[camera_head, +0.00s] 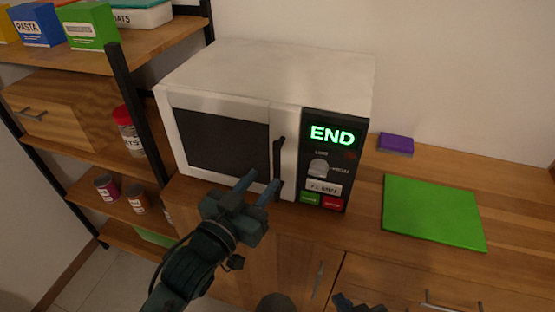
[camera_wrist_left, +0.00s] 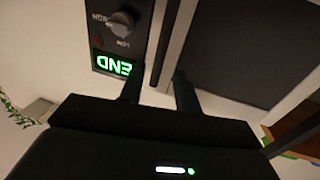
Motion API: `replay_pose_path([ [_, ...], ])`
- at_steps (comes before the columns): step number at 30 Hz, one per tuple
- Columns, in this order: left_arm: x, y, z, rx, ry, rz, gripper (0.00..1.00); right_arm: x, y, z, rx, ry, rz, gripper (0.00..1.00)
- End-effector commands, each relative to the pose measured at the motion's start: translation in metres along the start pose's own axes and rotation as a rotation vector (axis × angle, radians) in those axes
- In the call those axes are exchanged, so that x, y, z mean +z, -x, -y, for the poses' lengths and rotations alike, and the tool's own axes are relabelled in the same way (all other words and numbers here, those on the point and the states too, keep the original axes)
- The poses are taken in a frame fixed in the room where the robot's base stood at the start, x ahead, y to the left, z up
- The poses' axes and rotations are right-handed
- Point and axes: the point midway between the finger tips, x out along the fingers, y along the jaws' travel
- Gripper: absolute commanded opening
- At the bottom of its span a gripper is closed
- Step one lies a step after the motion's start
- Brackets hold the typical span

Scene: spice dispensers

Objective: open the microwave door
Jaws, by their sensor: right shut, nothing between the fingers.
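The white microwave (camera_head: 265,75) stands on the wooden counter with its dark-windowed door (camera_head: 222,145) shut. Its black vertical handle (camera_head: 278,165) is at the door's right edge, beside the control panel (camera_head: 331,160) showing a green "END". My left gripper (camera_head: 257,184) is open in front of the handle's lower part. In the left wrist view, the handle (camera_wrist_left: 166,45) appears between the two spread fingertips (camera_wrist_left: 157,88); I cannot tell whether they touch it. My right gripper (camera_head: 355,301) shows only partly at the bottom edge, shut and empty.
A green board (camera_head: 432,212) and a purple box (camera_head: 396,144) lie on the counter to the right. A shelf on the left holds boxes and jars, including a red-lidded jar (camera_head: 128,131). The counter in front of the microwave is narrow.

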Motion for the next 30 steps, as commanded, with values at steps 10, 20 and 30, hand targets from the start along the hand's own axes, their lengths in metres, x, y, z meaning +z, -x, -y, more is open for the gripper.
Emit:
replay_pose_path([
  [10, 0.0, -0.06, 0.0, -0.001, -0.001, 0.001, 0.33, -0.001, 0.002, -0.004, 0.01, -0.003, 0.01, 0.0],
  [20, 0.001, -0.07, 0.0, 0.0, -0.001, 0.001, 0.33, -0.001, 0.001, -0.005, 0.013, -0.001, 0.01, 0.0],
  [30, 0.001, -0.07, 0.0, 0.0, -0.001, 0.001, 0.14, -0.002, 0.0, -0.006, 0.014, 0.0, 0.008, 0.0],
])
